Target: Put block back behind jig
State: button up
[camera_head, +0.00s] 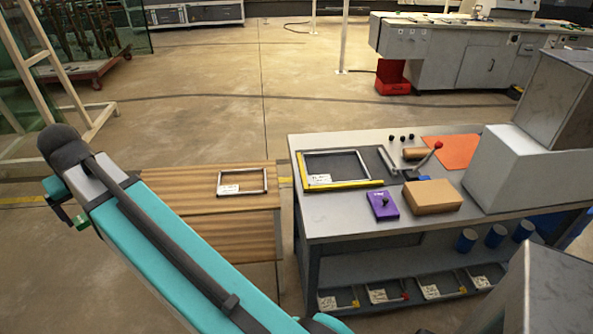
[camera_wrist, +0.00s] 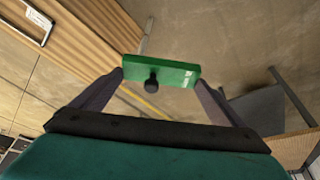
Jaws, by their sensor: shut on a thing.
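A green block (camera_wrist: 180,76) with a black knob is held between the two fingertips of my gripper (camera_wrist: 160,76) in the wrist view. The block shows small in the head view (camera_head: 82,222), at the left beside my arm, out over the floor. A dark jig plate with a metal frame on it (camera_head: 333,153) and yellow strips (camera_head: 345,185) along its left and front edges lies on the grey workbench (camera_head: 330,228). A purple block (camera_head: 382,206) with a dark knob stands just in front of the jig. My gripper is well left of the bench.
A wooden-topped surface (camera_head: 215,237) with a metal frame (camera_head: 242,182) stands left of the bench. A cardboard box (camera_head: 433,196), a red-knobbed lever (camera_head: 424,160), an orange sheet (camera_head: 451,151) and a large white machine (camera_head: 515,168) occupy the bench's right side.

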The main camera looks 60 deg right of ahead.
jog(key=s+d+f+m+g+h+p, duration=0.1)
jog(key=s+d+m, duration=0.35)
jog(key=d, duration=0.75)
jog(key=s+d+f+m+g+h+p, duration=0.15)
jog(key=s+d+m, duration=0.35)
jog(key=d, duration=0.6)
jog(key=s+d+f+m+g+h+p, duration=0.1)
jog(key=s+d+m, duration=0.3)
jog(key=s+d, duration=0.55)
jog(key=s+d+f+m+g+p, duration=0.1)
jog(key=s+d+m+g, duration=0.1)
jog(key=s+d+m, duration=0.4)
jog(key=s+d+f+m+g+y+p, duration=0.1)
jog(key=s+d+m, duration=0.6)
jog(key=s+d, duration=0.7)
jog(key=s+f+g+p, duration=0.1)
jog(key=s, duration=0.8)
jog(key=shift+f+g, duration=0.15)
jog(key=shift+g, duration=0.1)
jog(key=shift+f+b, duration=3)
jog(key=shift+f, duration=2.1)
jog(key=shift+f, duration=0.15)
